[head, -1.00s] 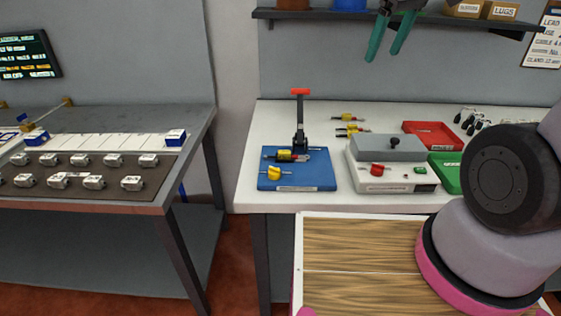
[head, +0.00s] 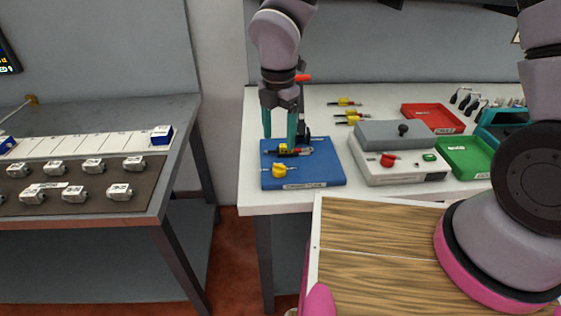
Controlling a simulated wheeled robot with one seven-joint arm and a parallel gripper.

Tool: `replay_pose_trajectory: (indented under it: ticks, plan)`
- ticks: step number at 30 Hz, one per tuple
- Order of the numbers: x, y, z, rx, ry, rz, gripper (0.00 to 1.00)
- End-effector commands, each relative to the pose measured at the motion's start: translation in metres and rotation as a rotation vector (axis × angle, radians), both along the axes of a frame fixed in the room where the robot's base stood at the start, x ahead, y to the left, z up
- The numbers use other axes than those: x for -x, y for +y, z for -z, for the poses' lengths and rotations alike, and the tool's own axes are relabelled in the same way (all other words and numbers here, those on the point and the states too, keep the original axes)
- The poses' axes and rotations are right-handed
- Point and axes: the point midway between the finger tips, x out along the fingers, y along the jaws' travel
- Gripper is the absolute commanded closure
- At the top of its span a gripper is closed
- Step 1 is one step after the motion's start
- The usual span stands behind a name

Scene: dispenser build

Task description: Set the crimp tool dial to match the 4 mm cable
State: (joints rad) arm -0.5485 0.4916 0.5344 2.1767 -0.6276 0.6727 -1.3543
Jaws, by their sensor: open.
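The crimp tool is a blue base (head: 330,178) on the white table, with an upright dark lever that has a red handle (head: 303,78). A yellow dial (head: 279,170) sits on the front left of the base. A cable piece with a yellow part (head: 283,148) lies across the tool behind the dial. My gripper (head: 280,138) points down over the back left of the base, with its two teal fingers apart. It is empty, and its fingertips are close to the yellow cable part; I cannot tell whether they touch it. My arm hides part of the lever.
A grey and white test box (head: 400,178) with a red knob stands to the right. Red (head: 432,118) and green (head: 466,158) trays are beyond it. Several yellow-ended cables (head: 346,102) lie behind. A workbench with grey blocks (head: 94,166) is at the left.

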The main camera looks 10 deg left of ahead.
Motion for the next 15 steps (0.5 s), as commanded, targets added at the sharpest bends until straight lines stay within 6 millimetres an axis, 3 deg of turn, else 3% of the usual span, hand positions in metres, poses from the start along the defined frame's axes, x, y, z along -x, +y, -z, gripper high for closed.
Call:
replay_pose_trajectory:
  ticks: [9,15]
  plan:
    - [0.002,-0.001,0.061,0.004,0.003,0.001,0.27]
    - [0.000,-0.001,0.085,0.002,0.001,0.004,0.27]
